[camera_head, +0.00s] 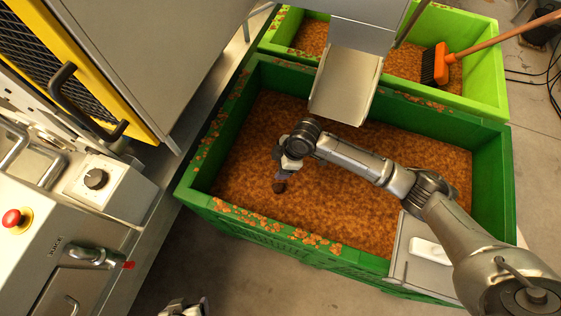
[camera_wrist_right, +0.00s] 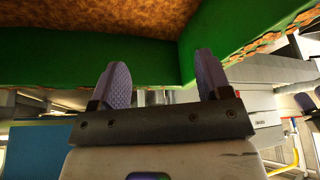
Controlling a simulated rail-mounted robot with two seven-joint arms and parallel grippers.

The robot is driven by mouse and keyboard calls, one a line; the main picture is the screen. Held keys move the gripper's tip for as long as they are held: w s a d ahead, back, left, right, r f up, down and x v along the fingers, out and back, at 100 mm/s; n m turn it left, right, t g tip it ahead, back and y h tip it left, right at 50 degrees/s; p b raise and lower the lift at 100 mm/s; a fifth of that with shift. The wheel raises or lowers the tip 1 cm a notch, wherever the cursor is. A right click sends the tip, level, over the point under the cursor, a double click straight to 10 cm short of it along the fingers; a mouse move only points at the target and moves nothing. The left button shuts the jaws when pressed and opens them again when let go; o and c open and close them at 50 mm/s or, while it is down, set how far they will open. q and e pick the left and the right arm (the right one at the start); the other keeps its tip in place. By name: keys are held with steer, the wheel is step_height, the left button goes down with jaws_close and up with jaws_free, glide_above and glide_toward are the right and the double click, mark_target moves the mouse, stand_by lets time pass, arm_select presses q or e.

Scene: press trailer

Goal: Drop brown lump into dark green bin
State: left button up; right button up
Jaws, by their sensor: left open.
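The dark green bin (camera_head: 190,190) is filled with orange-brown crumbs. My right gripper (camera_head: 279,172) hangs over the left part of its contents, pointing down. A small dark brown lump (camera_head: 280,187) shows just below its fingertips; I cannot tell from the head view whether it touches them. In the right wrist view the two purple fingers (camera_wrist_right: 163,80) stand apart with nothing visible between them, and the lump does not show. The bin's green wall (camera_wrist_right: 90,60) shows behind them. My left gripper (camera_head: 185,308) is open at the bottom edge, partly cut off.
A metal chute (camera_head: 346,85) hangs over the bin's back side. A light green bin (camera_head: 480,85) with an orange broom (camera_head: 443,63) stands behind. A machine with a red button (camera_head: 13,218) and black knob (camera_head: 96,179) fills the left. A grey box (camera_head: 425,262) sits at the bin's front right.

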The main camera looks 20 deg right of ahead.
steer(key=p+v, duration=0.3)
steer(key=v, duration=1)
steer(key=shift+d+r, duration=0.2)
steer(key=shift+r, duration=0.2)
stand_by(0.3)
steer(key=shift+s+a, duration=0.1)
steer(key=shift+s, duration=0.05)
